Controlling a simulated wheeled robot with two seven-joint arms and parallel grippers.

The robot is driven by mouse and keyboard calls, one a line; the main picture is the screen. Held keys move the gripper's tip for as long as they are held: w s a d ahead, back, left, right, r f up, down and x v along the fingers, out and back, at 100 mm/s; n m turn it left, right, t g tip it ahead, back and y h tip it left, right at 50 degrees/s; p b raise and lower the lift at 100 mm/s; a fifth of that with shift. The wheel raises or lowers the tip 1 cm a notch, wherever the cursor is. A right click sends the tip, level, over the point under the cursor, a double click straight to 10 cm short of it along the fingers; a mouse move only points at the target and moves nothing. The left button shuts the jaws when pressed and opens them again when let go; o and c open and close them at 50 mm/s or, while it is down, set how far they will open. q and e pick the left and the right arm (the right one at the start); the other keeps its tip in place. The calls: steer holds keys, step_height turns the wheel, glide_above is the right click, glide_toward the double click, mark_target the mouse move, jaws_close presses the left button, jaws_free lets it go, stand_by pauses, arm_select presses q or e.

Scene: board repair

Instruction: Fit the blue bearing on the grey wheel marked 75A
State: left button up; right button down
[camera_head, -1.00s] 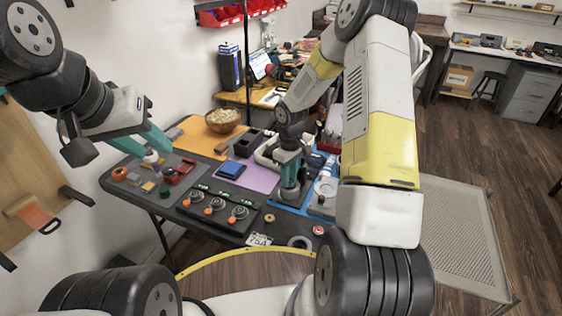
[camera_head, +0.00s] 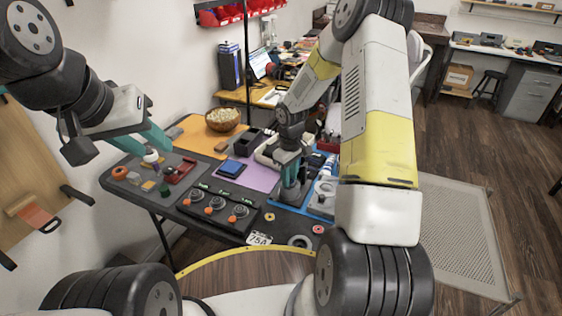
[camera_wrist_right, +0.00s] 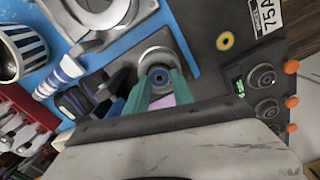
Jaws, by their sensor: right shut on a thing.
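My right gripper (camera_wrist_right: 158,84) is shut on the blue bearing (camera_wrist_right: 158,77), a small dark blue ring between its teal fingertips in the right wrist view. A grey round part (camera_wrist_right: 157,55) lies right behind and around the bearing in that view; I cannot tell whether the two touch or whether the bearing is seated. In the head view the right gripper (camera_head: 290,190) points down over the blue mat and hides the bearing. A plate marked 75A (camera_head: 259,239) lies near the table's front edge, also in the wrist view (camera_wrist_right: 268,14). My left gripper (camera_head: 158,150) is open over the table's left side.
A grey ring (camera_head: 300,241) and a red ring (camera_head: 318,229) lie near the front edge. A yellow ring (camera_wrist_right: 225,41) lies near the plate. A black board (camera_head: 215,207) with orange knobs stands left of the right gripper. A grey metal fixture (camera_wrist_right: 120,12) stands on the blue mat.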

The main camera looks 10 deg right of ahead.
steer(key=shift+s+f, duration=0.2)
steer(key=shift+f, duration=0.1)
stand_by(0.9)
steer(key=c, duration=1)
jaws_free()
steer(key=shift+c, duration=1.2)
steer(key=shift+o, duration=1.4)
steer(key=shift+a, duration=0.1)
steer(key=shift+o, duration=0.2)
steer(key=shift+a+r, duration=0.1)
steer(key=shift+r, duration=0.45)
steer(key=shift+w+d+r, duration=0.1)
steer(key=shift+r, duration=1.45)
steer(key=shift+w+d+r, duration=0.1)
steer(key=shift+r, duration=1.45)
